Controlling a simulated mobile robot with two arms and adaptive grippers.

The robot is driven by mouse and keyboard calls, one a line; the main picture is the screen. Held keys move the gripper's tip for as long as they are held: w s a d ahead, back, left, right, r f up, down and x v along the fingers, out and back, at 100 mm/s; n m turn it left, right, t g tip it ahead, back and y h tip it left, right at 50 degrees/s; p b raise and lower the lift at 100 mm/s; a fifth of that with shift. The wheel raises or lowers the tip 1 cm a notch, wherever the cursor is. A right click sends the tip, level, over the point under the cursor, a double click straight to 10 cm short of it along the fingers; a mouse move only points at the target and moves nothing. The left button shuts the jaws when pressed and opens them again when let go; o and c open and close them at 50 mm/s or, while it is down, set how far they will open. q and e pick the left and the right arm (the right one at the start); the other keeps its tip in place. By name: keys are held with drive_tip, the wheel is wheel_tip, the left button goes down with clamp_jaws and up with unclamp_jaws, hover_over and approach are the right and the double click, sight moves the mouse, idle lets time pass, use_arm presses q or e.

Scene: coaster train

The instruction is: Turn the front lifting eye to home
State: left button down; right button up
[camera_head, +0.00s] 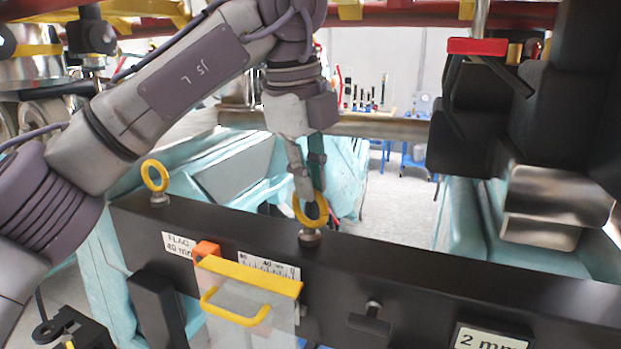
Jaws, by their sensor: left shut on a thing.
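Two yellow lifting eyes stand on top of a long black beam (420,268). One yellow ring (154,175) is at the left end, on a small metal base, with nothing touching it. The other yellow ring (324,206) is nearer the middle, on a metal collar (309,238). My left gripper (311,203) reaches down from above and is shut on this middle ring. Its fingers hide part of the ring. I cannot tell from the picture which eye is the front one. My right gripper is not in view.
A clear panel with a yellow handle (236,312) and an orange block (206,250) are on the beam's near face, beside a scale. Black machinery with a red bar (477,47) hangs at upper right. Teal seats lie behind.

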use_arm(q)
drive_tip(key=m, duration=0.4)
drive_tip(key=shift+a+r+m+g+h, duration=0.1)
drive_tip(key=shift+a+m+g+h, duration=0.05)
drive_tip(key=shift+m+g+h, duration=0.15)
drive_tip(key=m+g, duration=0.1)
drive_tip(key=m, duration=0.3)
drive_tip(key=shift+w+m, duration=0.1)
drive_tip(key=shift+m, duration=0.2)
drive_tip(key=m, duration=0.3)
drive_tip(key=shift+w+a+m+g, duration=0.1)
drive_tip(key=shift+m+g, duration=0.2)
drive_tip(key=m, duration=0.4)
drive_tip(key=shift+w+m+g, duration=0.1)
drive_tip(key=shift+m+g, duration=0.2)
drive_tip(key=shift+g, duration=0.1)
drive_tip(key=m, duration=0.2)
drive_tip(key=m+y, duration=0.1)
drive_tip(key=m, duration=0.1)
drive_tip(key=shift+w+r+m+g, duration=0.1)
drive_tip(key=shift+w+m+g, duration=0.05)
drive_tip(key=shift+m+g, duration=0.15)
drive_tip(key=m, duration=0.3)
drive_tip(key=shift+m+y, duration=0.3)
drive_tip(key=m, duration=0.3)
drive_tip(key=shift+w+y, duration=0.15)
drive_tip(key=shift+y, duration=0.15)
drive_tip(key=shift+m+y, duration=0.3)
drive_tip(key=shift+m, duration=1.6)
